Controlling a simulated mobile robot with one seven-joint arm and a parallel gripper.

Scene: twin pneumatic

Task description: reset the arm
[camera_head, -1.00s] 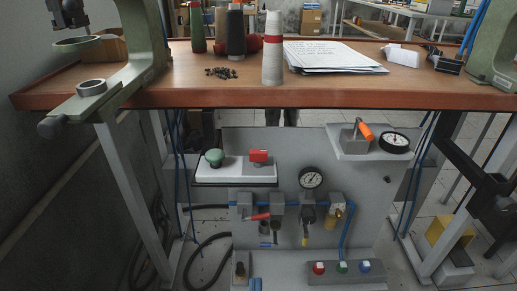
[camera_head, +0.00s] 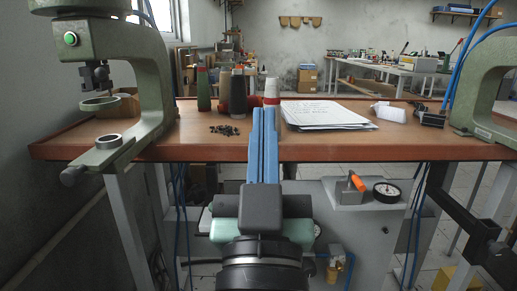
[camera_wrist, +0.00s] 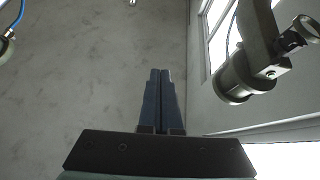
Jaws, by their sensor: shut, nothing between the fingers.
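My gripper (camera_head: 264,112) is in the middle of the head view. Its two long blue fingers are shut together and hold nothing. The fingers point up and away, in front of the wooden table's front edge and the papers' left side. In the wrist view my gripper (camera_wrist: 160,72) is also shut, with bare grey wall behind the fingertips.
The wooden table (camera_head: 210,150) carries several thread cones, a white cone (camera_head: 271,91), papers (camera_head: 325,114) and small dark pieces. Green presses stand at left (camera_head: 150,75) and right (camera_head: 475,90). A gauge (camera_head: 387,191) and an orange-handled lever (camera_head: 357,184) sit below the table.

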